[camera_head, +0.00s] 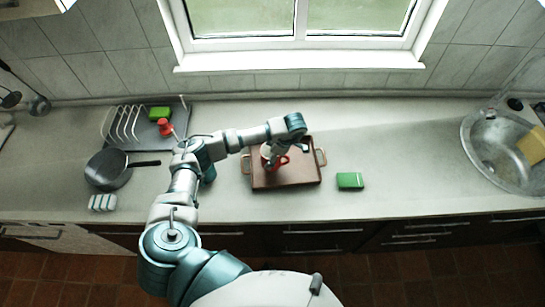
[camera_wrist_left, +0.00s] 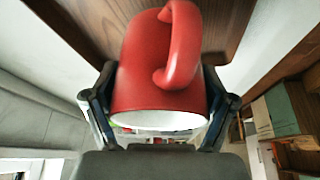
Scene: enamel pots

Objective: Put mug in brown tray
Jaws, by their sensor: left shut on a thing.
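The red mug (camera_head: 281,161) with a white inside is over the brown tray (camera_head: 300,176) in the head view. My left gripper (camera_head: 272,158) is shut on it, partly hidden by my arm. In the left wrist view the mug (camera_wrist_left: 135,70) sits between the two fingers of my left gripper (camera_wrist_left: 158,88), with its handle facing the camera and the white rim at the lower end. The wooden tray surface (camera_wrist_left: 85,25) shows behind it. I cannot tell whether the mug touches the tray. My right gripper is not in view.
A green box (camera_head: 350,181) lies right of the tray. A dish rack (camera_head: 124,124) and a dark pan (camera_head: 106,170) are at the left. A sink (camera_head: 490,160) with a yellow item is at the far right. The counter between box and sink is clear.

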